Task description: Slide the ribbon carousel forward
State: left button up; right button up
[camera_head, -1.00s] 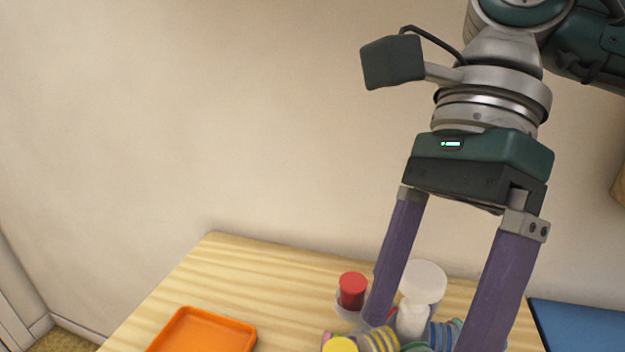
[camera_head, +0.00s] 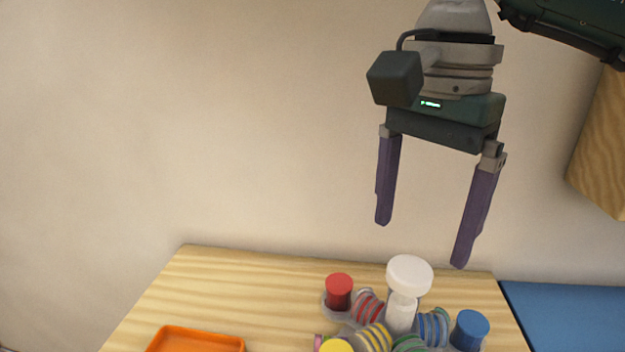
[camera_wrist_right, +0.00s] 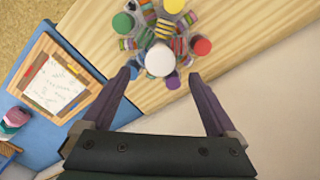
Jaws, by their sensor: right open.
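The ribbon carousel (camera_head: 401,314) stands on the wooden table, with a white knob on a central post and striped ribbon spools around it. Red, yellow and blue capped posts ring it; its lower part is cut off by the frame edge. In the right wrist view the carousel (camera_wrist_right: 160,60) shows from above, with a green cap too. My right gripper (camera_head: 422,246) is open and empty, above and behind the carousel, its fingers pointing down. In the right wrist view its fingertips (camera_wrist_right: 158,78) appear on either side of the white knob. My left gripper is not in view.
An orange tray (camera_head: 195,340) sits at the left of the wooden table (camera_head: 250,280). A blue surface (camera_head: 570,318) lies to the right; in the wrist view it holds a framed paper (camera_wrist_right: 57,88). A wall rises behind the table. A wooden block (camera_head: 603,145) is at the right.

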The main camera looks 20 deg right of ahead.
aim_at(410, 268)
notch_tip(410, 268, down, 7)
jog(key=shift+f, duration=0.2)
dwell(0.3)
grip_shut()
dwell(0.6)
